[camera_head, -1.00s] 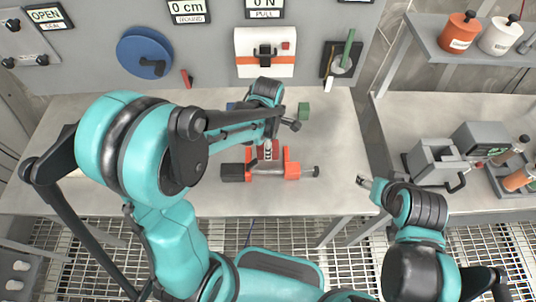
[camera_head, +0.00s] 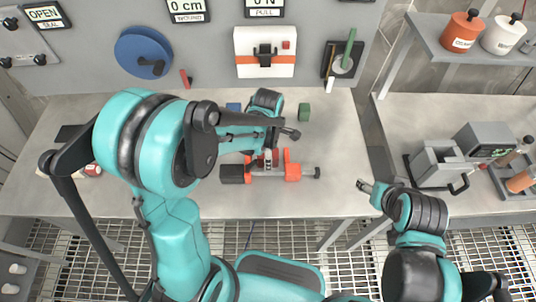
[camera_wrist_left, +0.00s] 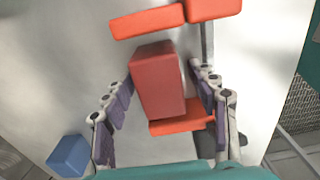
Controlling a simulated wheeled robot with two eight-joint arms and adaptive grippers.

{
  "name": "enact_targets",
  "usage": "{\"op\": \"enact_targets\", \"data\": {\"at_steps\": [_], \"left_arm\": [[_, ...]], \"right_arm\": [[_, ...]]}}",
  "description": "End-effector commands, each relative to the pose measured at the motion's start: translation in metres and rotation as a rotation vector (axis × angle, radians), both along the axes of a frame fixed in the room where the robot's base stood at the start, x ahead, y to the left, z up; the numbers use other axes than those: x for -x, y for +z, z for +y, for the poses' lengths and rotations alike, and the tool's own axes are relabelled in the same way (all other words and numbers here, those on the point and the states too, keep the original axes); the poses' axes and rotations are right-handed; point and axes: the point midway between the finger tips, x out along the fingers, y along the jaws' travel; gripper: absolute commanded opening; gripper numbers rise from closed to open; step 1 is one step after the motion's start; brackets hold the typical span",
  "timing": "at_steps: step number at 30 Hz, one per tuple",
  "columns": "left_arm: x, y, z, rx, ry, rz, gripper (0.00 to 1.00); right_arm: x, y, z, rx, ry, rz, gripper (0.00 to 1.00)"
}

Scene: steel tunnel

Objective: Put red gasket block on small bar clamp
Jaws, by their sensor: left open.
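The red gasket block (camera_wrist_left: 158,84) stands out dark red in the left wrist view, over the orange parts of the small bar clamp (camera_wrist_left: 182,126). In the head view the clamp (camera_head: 293,172) lies on the middle of the bench, its black end to the left. My left gripper (camera_head: 268,160) is low over the clamp and hides much of the block there. In the wrist view its fingers (camera_wrist_left: 163,92) are spread on both sides of the block, with gaps. Whether the block touches the clamp is unclear. My right gripper (camera_head: 364,185) is off to the right, too small to read.
A blue block (camera_wrist_left: 69,155) lies near the clamp, and a green block (camera_head: 304,112) lies behind it to the right. A grey machine (camera_head: 437,160) stands on the right-hand bench. The front middle of the bench is clear.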

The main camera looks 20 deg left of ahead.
Motion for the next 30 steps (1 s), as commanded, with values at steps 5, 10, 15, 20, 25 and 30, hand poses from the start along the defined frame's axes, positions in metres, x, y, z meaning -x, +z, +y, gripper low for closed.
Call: {"op": "enact_targets", "data": {"at_steps": [5,10,15,20,25,30], "left_arm": [[0.0,0.01,0.0,0.0,0.0,0.0,0.59],[0.001,0.044,0.0,0.0,0.0,0.0,0.59],[0.001,0.083,0.0,0.0,0.0,0.0,0.59],[0.0,0.109,0.0,0.0,0.0,0.0,0.59],[0.001,0.123,0.001,0.001,-0.013,-0.004,0.59],[0.017,0.142,0.009,-0.003,-0.245,-0.085,0.59]], "right_arm": [[0.0,0.006,0.0,0.0,0.0,0.0,0.59],[0.0,0.019,0.0,0.0,0.0,0.0,0.59],[0.0,0.032,0.0,0.0,0.0,0.0,0.59],[0.0,0.04,0.0,0.0,0.0,0.0,0.59],[0.0,0.043,0.0,0.0,0.0,0.0,0.59],[0.0,0.043,0.0,0.0,0.0,0.0,0.59]]}}
